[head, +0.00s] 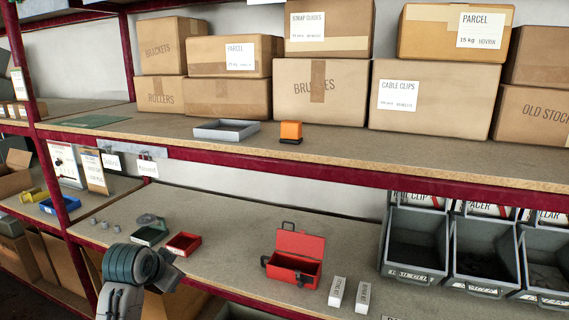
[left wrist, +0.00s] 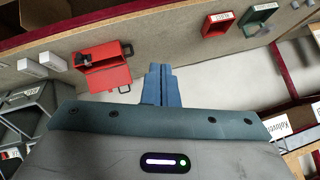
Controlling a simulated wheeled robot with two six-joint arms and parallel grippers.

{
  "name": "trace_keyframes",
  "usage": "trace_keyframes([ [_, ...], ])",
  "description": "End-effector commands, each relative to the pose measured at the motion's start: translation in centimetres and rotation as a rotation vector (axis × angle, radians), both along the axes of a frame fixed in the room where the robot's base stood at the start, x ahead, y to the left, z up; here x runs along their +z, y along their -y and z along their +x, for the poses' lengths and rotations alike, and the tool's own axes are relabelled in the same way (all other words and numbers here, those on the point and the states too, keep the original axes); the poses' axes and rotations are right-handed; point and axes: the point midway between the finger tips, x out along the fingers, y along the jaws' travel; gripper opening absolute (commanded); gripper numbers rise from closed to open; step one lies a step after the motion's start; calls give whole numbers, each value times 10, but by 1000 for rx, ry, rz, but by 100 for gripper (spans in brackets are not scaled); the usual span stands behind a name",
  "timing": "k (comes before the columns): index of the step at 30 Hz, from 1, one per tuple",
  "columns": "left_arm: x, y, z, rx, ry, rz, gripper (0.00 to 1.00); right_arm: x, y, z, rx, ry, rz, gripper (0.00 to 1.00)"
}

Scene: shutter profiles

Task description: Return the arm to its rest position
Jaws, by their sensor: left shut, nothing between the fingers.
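My left gripper (left wrist: 161,72) is shut and empty, its two blue fingers together in the left wrist view. In the head view my left arm rises at the lower left, in front of the lower shelf; its fingertips are not clear there. An open red toolbox (head: 295,268) stands on the lower shelf, to the right of my arm. It also shows in the left wrist view (left wrist: 108,76), left of the fingers and apart from them. My right gripper is in neither view.
A red bin (head: 184,244) and a green bin (head: 150,235) sit just beyond my left arm. Two white boxes (head: 337,292) and grey bins (head: 414,242) are to the right. The upper shelf's dark red edge (head: 300,176) runs above the lower shelf.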

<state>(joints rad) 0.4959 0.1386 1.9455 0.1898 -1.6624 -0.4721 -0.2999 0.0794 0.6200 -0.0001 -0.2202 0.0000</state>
Motion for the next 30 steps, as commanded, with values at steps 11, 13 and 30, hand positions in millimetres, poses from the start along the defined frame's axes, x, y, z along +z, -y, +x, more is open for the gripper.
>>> trace_keyframes([
  [11,-148,1,-156,179,-205,-69,0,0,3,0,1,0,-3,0],
  [13,-166,1,-188,215,-239,-78,0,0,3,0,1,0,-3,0],
  [30,-212,0,-365,408,-413,-114,0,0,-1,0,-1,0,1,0],
])
